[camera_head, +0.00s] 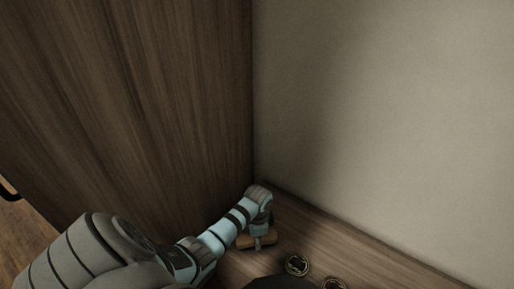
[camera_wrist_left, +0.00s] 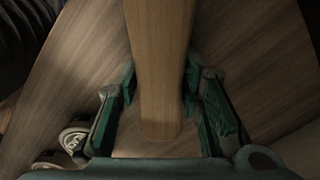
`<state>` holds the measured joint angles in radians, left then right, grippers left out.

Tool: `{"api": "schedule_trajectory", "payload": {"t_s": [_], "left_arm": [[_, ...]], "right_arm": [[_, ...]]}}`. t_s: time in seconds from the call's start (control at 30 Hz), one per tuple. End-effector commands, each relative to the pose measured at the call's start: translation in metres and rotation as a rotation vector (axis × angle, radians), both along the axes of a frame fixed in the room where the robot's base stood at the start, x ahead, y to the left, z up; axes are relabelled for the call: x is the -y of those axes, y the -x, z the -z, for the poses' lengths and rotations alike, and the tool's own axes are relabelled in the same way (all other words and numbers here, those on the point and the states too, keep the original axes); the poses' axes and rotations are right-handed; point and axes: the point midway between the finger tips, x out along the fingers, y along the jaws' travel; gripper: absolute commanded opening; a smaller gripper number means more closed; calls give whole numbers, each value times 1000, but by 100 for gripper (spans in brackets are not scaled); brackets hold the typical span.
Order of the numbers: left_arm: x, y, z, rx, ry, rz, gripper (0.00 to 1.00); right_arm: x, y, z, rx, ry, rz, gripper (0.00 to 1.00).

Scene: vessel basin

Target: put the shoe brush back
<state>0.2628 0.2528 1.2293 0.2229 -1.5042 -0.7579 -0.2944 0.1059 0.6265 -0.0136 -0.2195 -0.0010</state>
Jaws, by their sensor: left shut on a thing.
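The shoe brush (camera_head: 244,242) shows as a light-brown wooden piece low in the head view, on or just above the wooden surface near the corner. My left gripper (camera_head: 259,241) points down over it and is shut on it. In the left wrist view the pale wooden brush (camera_wrist_left: 160,55) runs from the top edge down between the green finger pads of my left gripper (camera_wrist_left: 160,92). Its bristles are hidden there. I cannot tell whether the brush touches the surface. My right gripper is not in view.
Two round, metal-rimmed items (camera_head: 297,265) (camera_head: 333,284) lie on the wooden surface (camera_head: 345,254) right of the gripper. A tall wooden panel (camera_head: 150,100) stands at the left and a plain wall (camera_head: 390,120) at the right. The surface along the wall looks clear.

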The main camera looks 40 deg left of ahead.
Motion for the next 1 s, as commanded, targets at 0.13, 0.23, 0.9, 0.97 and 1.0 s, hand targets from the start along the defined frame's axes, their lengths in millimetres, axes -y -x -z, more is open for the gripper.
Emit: {"api": "schedule_trajectory", "payload": {"t_s": [0.13,0.23,0.9,0.97,1.0], "left_arm": [[0,0,2,1,1,0,0],[0,0,2,1,1,0,45],[1,-1,-72,3,1,0,54],[2,-1,-88,2,0,0,54],[2,-1,-98,1,0,-1,54]], "right_arm": [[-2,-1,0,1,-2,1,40],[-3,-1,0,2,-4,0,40],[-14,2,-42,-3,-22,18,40],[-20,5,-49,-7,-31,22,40],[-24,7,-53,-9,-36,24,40]]}}
